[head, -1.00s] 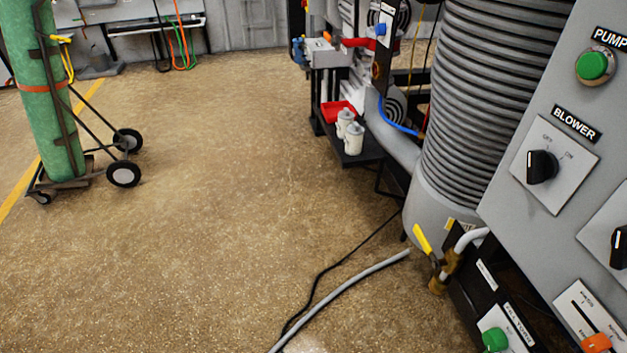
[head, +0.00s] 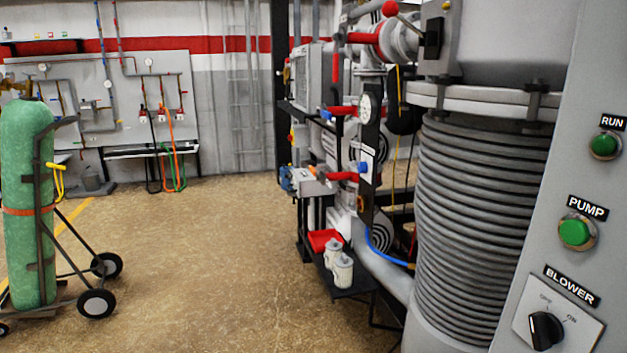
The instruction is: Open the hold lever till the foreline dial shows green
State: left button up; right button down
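A small round white-faced dial (head: 365,108) sits on a dark upright strip left of the ribbed grey column. It is seen at an angle, and its needle and colours are too small to read. Several red-handled levers are near it: one red handle (head: 362,38) above, one upright red handle (head: 335,68) to its left, and one lower red handle (head: 343,176). A blue-and-white label (head: 366,165) is below the dial, its text unreadable. I cannot tell which lever is the hold lever. Neither of my grippers is in view.
A grey control panel (head: 560,250) with RUN, PUMP and BLOWER controls stands close at right. The ribbed column (head: 475,230) is beside it. White canisters (head: 342,272) and a red tray (head: 324,240) sit on a low black shelf. A green cylinder cart (head: 28,200) is left; floor between is clear.

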aim_at(312, 170)
jog(key=i+j, duration=0.2)
jog(key=i, duration=0.35)
jog(key=i+j, duration=0.2)
jog(key=i, duration=0.3)
jog(key=i+j+z, duration=0.1)
jog(key=i+j, duration=0.15)
jog(key=i, duration=0.3)
jog(key=i+j, duration=0.25)
jog(key=i, duration=0.25)
jog(key=i+j, duration=0.25)
jog(key=i, duration=0.25)
jog(key=i+l+z, duration=0.05)
